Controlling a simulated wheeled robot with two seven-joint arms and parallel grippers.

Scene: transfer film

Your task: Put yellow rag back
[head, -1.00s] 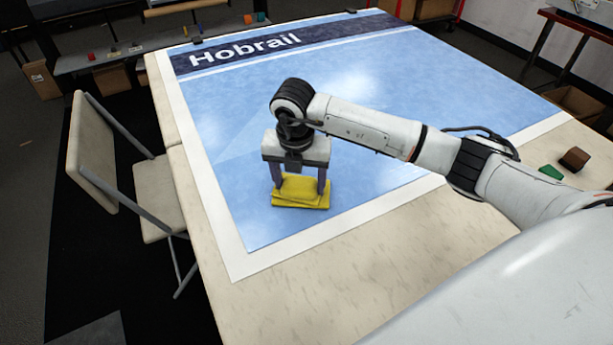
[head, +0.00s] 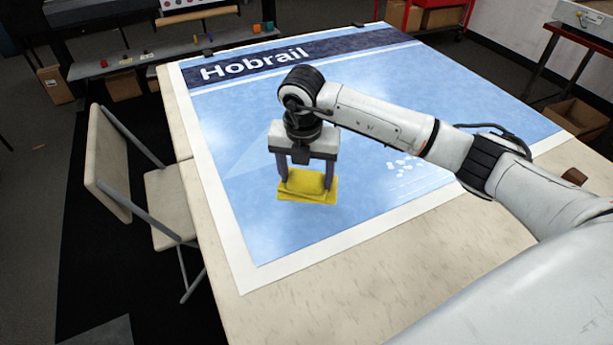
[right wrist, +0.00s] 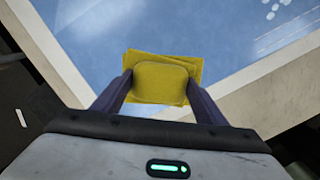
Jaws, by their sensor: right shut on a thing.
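A folded yellow rag (head: 307,187) is over the blue printed "Hobrail" film (head: 240,110) in the head view, near the film's left part. It also shows in the right wrist view (right wrist: 160,82), between the two fingers. My right gripper (head: 306,186) is shut on the rag, with one finger at each side of it. In the right wrist view my right gripper (right wrist: 160,88) has its fingers against the rag's edges. I cannot tell whether the rag touches the film or is just above it. My left gripper is not in view.
The film lies on a pale table (head: 330,305) with a bare strip along its near edge. A brown block (head: 574,176) sits on the right side of the table. A folding chair (head: 150,195) stands at the left. A shelf with small items (head: 165,50) is behind.

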